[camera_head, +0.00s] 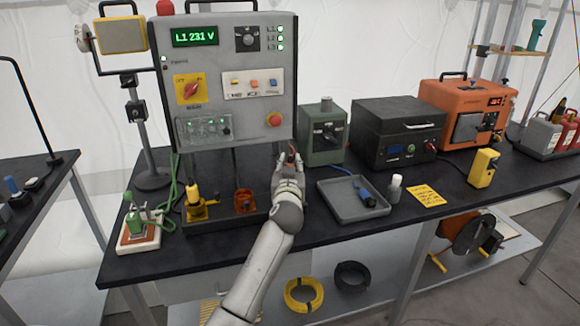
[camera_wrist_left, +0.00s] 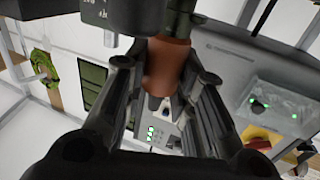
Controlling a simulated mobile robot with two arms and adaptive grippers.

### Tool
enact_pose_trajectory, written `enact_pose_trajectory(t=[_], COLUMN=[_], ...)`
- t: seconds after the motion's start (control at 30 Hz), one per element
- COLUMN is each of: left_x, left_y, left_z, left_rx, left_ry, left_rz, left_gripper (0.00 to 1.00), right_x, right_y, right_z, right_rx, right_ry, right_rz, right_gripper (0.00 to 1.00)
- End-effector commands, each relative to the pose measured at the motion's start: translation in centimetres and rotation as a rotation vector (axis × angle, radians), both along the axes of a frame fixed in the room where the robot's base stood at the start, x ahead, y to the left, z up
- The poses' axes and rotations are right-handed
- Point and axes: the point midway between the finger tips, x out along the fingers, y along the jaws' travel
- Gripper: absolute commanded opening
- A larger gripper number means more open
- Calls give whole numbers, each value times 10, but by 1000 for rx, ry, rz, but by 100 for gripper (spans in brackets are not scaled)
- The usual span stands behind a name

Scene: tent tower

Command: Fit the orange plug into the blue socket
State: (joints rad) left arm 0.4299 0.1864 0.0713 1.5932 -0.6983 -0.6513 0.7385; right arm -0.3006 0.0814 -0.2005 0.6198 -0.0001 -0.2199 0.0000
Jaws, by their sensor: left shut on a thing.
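My left gripper (camera_head: 290,160) is upright in front of the right edge of the grey panel stand. In the left wrist view its fingers close around an orange-brown cylindrical plug (camera_wrist_left: 166,66), with a dark part at the top. In the head view only a small reddish bit of the plug shows between the fingers. I cannot make out a blue socket; my gripper and forearm cover the right end of the stand's base. An orange socket (camera_head: 244,201) and a yellow socket (camera_head: 197,210) stand on that base, with a yellow plug (camera_head: 193,191) upright at the yellow one.
A grey tray (camera_head: 338,207) right of my arm holds a blue plug (camera_head: 369,197). A white bottle (camera_head: 395,188), yellow note (camera_head: 425,195) and yellow meter (camera_head: 482,168) are farther right. Green (camera_head: 321,131), black and orange boxes line the back. A green-handled device (camera_head: 137,224) stands left.

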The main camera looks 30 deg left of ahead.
Motion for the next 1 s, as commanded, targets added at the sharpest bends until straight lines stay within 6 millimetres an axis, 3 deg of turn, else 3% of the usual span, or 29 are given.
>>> enact_pose_trajectory(t=[1.0], left_x=[0], left_y=[0], left_z=[-22], left_rx=[0], left_ry=[0], left_rz=[1], left_gripper=[2], right_x=[1], right_y=[0], right_z=[-20], right_rx=[0], right_ry=[-1], right_rz=[-1], right_gripper=[34])
